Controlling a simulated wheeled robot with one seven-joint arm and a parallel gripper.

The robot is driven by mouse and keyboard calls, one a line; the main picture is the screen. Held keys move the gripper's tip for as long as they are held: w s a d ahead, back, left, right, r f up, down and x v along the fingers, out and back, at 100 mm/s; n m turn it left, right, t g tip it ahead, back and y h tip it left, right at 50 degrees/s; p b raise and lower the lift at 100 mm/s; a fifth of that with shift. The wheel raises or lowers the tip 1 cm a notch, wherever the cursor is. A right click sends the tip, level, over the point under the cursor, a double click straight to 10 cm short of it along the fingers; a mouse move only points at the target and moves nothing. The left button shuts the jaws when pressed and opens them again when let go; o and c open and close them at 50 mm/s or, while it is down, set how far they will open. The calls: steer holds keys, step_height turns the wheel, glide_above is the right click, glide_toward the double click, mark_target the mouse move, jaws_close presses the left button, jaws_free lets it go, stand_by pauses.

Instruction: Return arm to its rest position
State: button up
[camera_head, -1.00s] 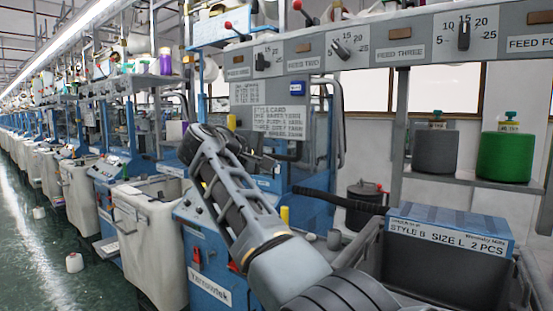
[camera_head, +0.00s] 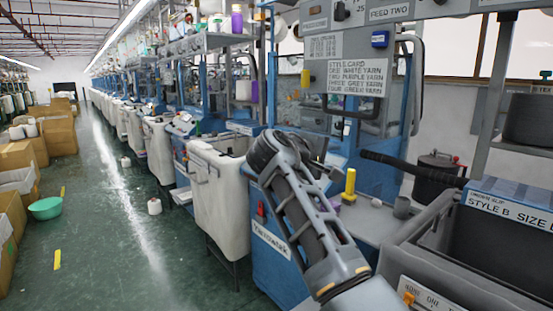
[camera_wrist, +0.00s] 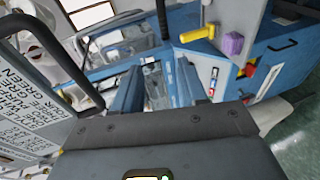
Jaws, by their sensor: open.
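My arm is raised and folded in the head view, in front of a blue knitting machine (camera_head: 275,268). Its wrist end is up, and the gripper is mostly hidden behind the wrist and links. In the wrist view my gripper (camera_wrist: 160,88) is open, with two blue-grey fingers apart and nothing between them. Beyond the fingers is the blue machine front, with a yellow peg (camera_wrist: 197,33) and a purple block (camera_wrist: 233,43) past the tips. I see no contact with either.
A style card (camera_head: 345,75) hangs behind the arm. A grey bin (camera_head: 440,262) with a blue carton (camera_head: 510,205) stands at right. A white bin (camera_head: 218,195) is left of the machine.

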steer(key=s+f+n+t+y, duration=0.15)
steer(key=s+f, duration=0.25)
steer(key=f, duration=0.8)
steer(key=s+f+y, duration=0.3)
steer(key=s+f, duration=0.2)
steer(key=f, duration=0.6)
steer(key=s+f+m+y, duration=0.2)
steer(key=s+f+y, duration=0.2)
steer(key=s+f, duration=1.2)
steer(key=s+d+r+m+y, duration=0.2)
steer(key=s+m, duration=0.1)
steer(key=s, duration=2)
steer(key=s+d+r+m+t, duration=0.1)
steer(key=s+d+r+m, duration=0.1)
steer(key=s+r, duration=0.6)
steer(key=s+d+r+m+t, duration=0.1)
steer(key=s+r+m, duration=0.2)
steer(key=s+r, duration=0.5)
steer(key=shift+s+d+r+t, duration=0.2)
steer(key=shift+s+d+t, duration=0.15)
steer(key=shift+s, duration=0.6)
